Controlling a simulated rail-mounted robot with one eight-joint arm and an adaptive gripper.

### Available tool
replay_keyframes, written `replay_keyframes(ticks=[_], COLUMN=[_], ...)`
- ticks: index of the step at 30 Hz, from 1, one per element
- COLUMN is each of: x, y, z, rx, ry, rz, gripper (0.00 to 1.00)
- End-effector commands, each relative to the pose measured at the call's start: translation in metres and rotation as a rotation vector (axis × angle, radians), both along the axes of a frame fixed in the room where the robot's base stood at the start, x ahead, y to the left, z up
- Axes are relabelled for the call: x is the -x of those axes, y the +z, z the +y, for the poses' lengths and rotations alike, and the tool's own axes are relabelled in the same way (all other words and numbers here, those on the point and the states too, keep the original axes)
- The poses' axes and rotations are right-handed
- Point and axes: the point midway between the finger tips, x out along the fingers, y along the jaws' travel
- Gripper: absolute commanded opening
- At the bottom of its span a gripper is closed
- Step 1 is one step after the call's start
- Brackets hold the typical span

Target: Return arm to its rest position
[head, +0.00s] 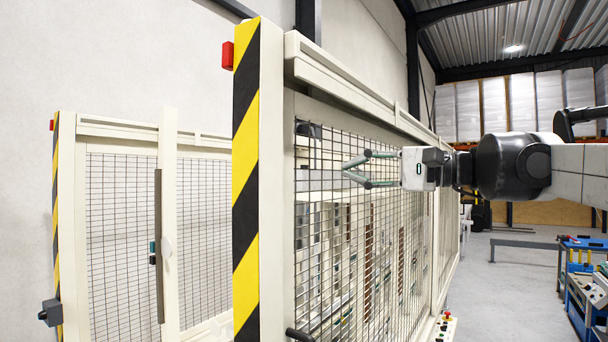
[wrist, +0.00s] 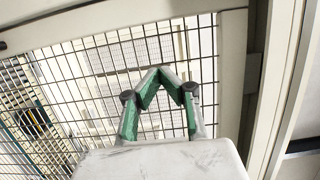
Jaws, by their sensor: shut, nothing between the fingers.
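My gripper (head: 347,169) is in the right half of the head view, held out sideways with its fingers pointing left. In the head view it appears in front of the wire mesh fence panel (head: 345,230); I cannot tell the exact gap. In the wrist view my gripper (wrist: 158,72) has its green-padded fingertips together with nothing between them. The mesh (wrist: 95,60) lies beyond the fingertips in that view. No egg trays or eggs can be made out.
A post with yellow and black stripes (head: 246,180) stands left of the mesh panel. A second fenced section (head: 125,215) is farther left. A blue workbench (head: 585,290) stands at lower right. Open grey floor (head: 520,270) lies between the fence and bench.

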Motion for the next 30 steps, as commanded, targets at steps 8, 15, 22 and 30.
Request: replay_keyframes(ticks=[8, 15, 22, 30], x=[0.01, 0.016, 0.055, 0.123], y=[0.0, -0.015, -0.128, -0.292], z=[-0.024, -0.018, 0.014, 0.019], rx=[0.0, 0.036, 0.303, 0.737], ry=[-0.001, -0.004, -0.038, -0.091], rz=[0.0, 0.013, 0.082, 0.1], gripper=[0.0, 0.0, 0.0, 0.0])
